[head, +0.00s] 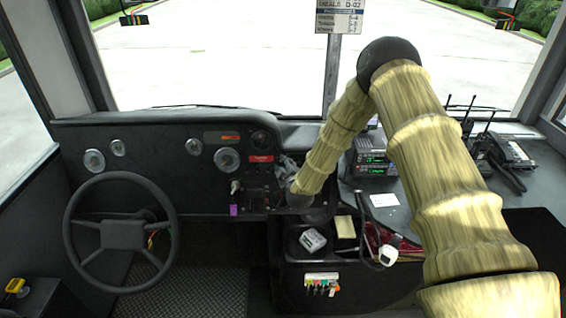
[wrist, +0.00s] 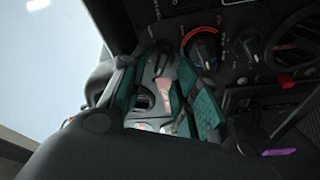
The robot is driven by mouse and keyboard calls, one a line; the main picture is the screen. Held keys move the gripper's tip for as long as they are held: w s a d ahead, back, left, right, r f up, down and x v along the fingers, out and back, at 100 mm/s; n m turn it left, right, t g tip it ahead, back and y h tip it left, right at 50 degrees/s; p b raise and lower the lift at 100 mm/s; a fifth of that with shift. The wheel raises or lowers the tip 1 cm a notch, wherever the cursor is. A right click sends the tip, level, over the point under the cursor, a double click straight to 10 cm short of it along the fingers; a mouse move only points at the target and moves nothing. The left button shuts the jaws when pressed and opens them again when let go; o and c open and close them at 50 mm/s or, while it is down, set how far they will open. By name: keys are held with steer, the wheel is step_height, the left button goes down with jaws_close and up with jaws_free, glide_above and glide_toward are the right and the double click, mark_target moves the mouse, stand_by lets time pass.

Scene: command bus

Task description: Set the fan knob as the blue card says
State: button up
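A white card (head: 338,16) with a blue band and rows of small print hangs on the windshield post in the head view; its top is cut off and its text is mostly too small to read. My gripper (head: 286,172) is at the middle of the dashboard, its fingers mostly hidden by my arm. In the wrist view my gripper (wrist: 165,85) shows teal pads spread apart, with no object clearly held. A round dark knob with a red arc (wrist: 205,48) is just beyond the right finger. Another dial (wrist: 245,46) lies beside it. I cannot tell which is the fan knob.
A purple key tag (head: 233,210) hangs left of my gripper. The steering wheel (head: 120,235) is farther left. Radios (head: 372,160) and a white paper (head: 384,200) sit on the right console. A red switch (wrist: 287,80) shows in the wrist view.

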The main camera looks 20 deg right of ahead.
steer(key=shift+x, duration=0.9)
jaws_close()
steer(key=shift+f+m+b, duration=0.1)
steer(key=shift+m+b, duration=0.2)
steer(key=shift+f+m+b, duration=0.1)
steer(key=shift+m+b, duration=0.5)
steer(key=shift+b, duration=0.15)
steer(key=m+h+b, duration=0.1)
steer(key=m+b, duration=0.1)
steer(key=shift+m+t+b, duration=0.3)
steer(key=shift+b, duration=0.05)
steer(key=m+h+b, duration=0.1)
steer(key=m+b, duration=0.3)
steer(key=m, duration=0.1)
steer(key=shift+r+m+h, duration=0.25)
steer(key=shift+m+h, duration=0.15)
steer(key=shift+m, duration=0.1)
